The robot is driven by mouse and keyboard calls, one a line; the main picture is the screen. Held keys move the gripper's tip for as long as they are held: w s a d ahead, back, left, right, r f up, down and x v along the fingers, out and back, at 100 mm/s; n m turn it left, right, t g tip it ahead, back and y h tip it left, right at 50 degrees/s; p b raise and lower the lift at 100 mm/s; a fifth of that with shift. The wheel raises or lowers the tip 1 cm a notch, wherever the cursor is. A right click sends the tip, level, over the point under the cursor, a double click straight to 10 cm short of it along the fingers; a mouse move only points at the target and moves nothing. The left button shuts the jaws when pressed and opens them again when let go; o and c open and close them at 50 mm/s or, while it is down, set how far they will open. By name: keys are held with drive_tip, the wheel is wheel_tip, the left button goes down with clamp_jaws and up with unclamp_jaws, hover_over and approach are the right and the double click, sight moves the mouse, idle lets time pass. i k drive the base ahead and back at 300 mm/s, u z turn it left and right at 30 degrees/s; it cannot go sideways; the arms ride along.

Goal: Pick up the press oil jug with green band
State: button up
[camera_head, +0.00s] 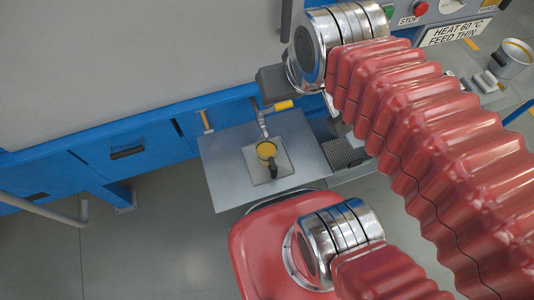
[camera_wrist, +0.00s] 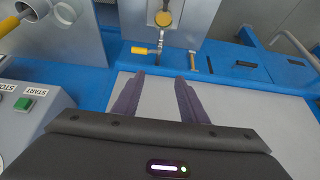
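A small jug (camera_head: 266,150) with a yellow round top and a black handle stands on a square plate on the grey shelf, below a tap. In the wrist view, a yellow disc (camera_wrist: 163,19) at the top edge looks like the same jug. No green band shows, so I cannot tell whether this is the press oil jug. My gripper (camera_wrist: 160,76) is open, with two dark fingers apart and nothing between them. It is apart from the jug. In the head view its fingers do not show.
The tap's yellow handle (camera_head: 283,105) is close to the jug on the machine side. The grey shelf (camera_head: 225,165) is bare around the square plate. A blue frame and grey machine body stand behind.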

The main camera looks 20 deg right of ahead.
sight(266, 152)
drive_tip(key=u, duration=0.35)
drive_tip(key=k, duration=0.8)
drive_tip(key=u, duration=0.5)
drive_tip(key=k, duration=0.55)
drive_tip(key=u, duration=0.35)
drive_tip(key=i, duration=1.35)
drive_tip(key=z, duration=0.65)
